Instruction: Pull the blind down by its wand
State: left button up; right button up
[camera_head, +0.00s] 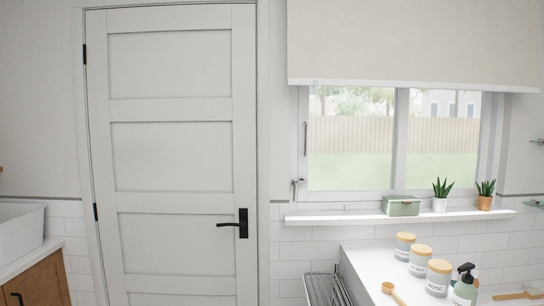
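The cream blind (415,40) hangs over the upper part of the window (350,150). Its white bottom bar (415,84) is level with the top of the visible glass, and the panes below are uncovered. A short thin upright grey piece (305,139) shows at the left of the window frame; I cannot tell whether it is the wand or a window handle. No other wand can be made out. Neither of my grippers is in view.
A white sill (390,216) below holds a green box (401,206) and two potted plants (442,194). Jars (439,277), a pump bottle (465,287) and a wooden brush (392,292) stand or lie on the white ledge. A closed white door (170,160) is left.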

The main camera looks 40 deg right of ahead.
aim_at(317, 56)
jog(key=i+z, duration=0.15)
jog(key=z, duration=0.25)
jog(key=i+z, duration=0.15)
jog(key=z, duration=0.3)
jog(key=i+j+z, duration=0.15)
jog(key=z, duration=0.25)
jog(key=i+j+z, duration=0.1)
jog(key=z, duration=0.35)
jog(key=i+j+z, duration=0.1)
jog(key=j+z, duration=0.4)
jog(key=z, duration=0.35)
jog(key=i+j, duration=0.05)
